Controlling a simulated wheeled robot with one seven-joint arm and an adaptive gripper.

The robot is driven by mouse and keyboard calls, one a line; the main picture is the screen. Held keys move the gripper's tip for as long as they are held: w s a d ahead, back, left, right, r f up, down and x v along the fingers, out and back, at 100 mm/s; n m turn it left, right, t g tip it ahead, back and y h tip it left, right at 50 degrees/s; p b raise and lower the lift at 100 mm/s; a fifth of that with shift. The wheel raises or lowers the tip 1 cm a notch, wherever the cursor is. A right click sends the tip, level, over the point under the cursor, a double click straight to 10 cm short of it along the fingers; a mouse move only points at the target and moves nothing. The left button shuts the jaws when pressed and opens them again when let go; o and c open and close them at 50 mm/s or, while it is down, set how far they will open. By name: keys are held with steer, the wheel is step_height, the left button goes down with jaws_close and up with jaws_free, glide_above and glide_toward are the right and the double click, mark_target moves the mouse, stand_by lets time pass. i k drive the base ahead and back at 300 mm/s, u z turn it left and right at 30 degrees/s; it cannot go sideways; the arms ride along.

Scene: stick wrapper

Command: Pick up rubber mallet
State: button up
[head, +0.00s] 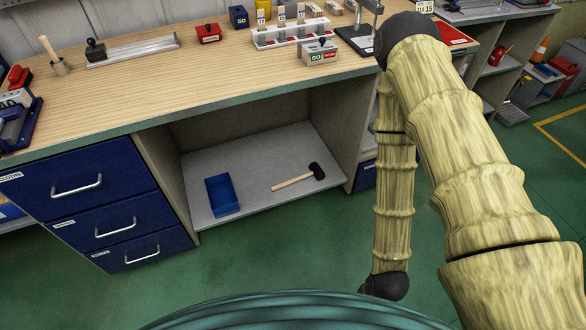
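The rubber mallet (300,176) lies on the grey lower shelf under the workbench. Its black head (317,171) is at the right end and its light wooden handle (290,181) points to the left and towards me. Nothing touches it that I can see. My arm, with a bamboo-like surface, fills the right of the view and hangs down to the right of the shelf. My gripper itself does not show.
A blue open bin (222,195) sits on the shelf (258,200) left of the mallet. The wooden benchtop (150,90) overhangs the shelf. Blue drawers (90,185) stand to the left. Several boxes and tools stand on the bench. Green floor in front looks clear.

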mark_target(317, 172)
steer(key=u, duration=0.35)
steer(key=i, duration=1.05)
steer(key=z, duration=0.45)
